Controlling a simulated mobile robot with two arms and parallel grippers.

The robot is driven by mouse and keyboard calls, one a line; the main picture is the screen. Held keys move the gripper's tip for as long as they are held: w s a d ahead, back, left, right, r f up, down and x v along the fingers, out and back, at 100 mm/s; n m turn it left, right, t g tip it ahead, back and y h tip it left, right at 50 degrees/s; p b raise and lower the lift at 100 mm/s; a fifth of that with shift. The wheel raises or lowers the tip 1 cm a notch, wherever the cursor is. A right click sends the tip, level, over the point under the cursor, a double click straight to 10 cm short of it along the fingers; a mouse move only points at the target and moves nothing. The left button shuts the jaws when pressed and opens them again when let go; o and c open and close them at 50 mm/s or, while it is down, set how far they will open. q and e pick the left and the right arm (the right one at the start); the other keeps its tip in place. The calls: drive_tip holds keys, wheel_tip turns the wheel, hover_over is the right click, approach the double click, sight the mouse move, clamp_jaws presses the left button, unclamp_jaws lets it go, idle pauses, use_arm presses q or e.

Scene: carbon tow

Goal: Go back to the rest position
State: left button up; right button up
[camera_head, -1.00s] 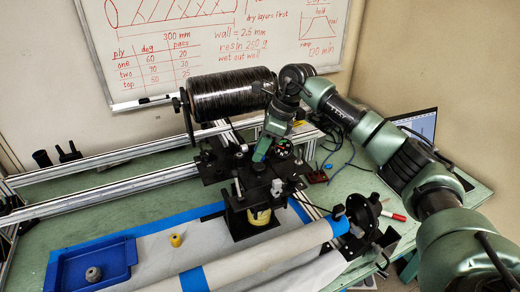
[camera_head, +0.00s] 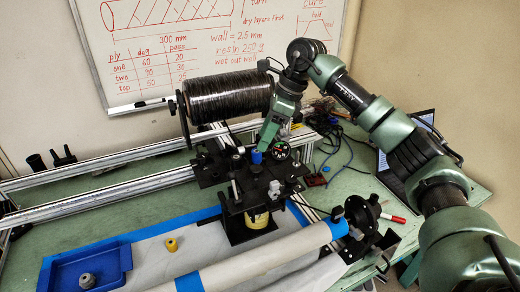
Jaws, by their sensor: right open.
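My right arm comes in from the right edge and bends over the winding rig. My right gripper (camera_head: 266,142) points down, open, just above a blue knob (camera_head: 256,157) on the black carriage (camera_head: 245,178). I see nothing held in it. I cannot tell whether a fingertip still touches the knob. My left gripper is not in view.
A spool of black carbon tow (camera_head: 228,94) stands close behind my right gripper. A white mandrel tube (camera_head: 265,259) with blue bands lies in front. A blue tray (camera_head: 88,265) is at lower left, a laptop (camera_head: 425,125) at right. Cables lie behind the carriage.

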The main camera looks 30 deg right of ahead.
drive_tip(key=shift+v, duration=0.75)
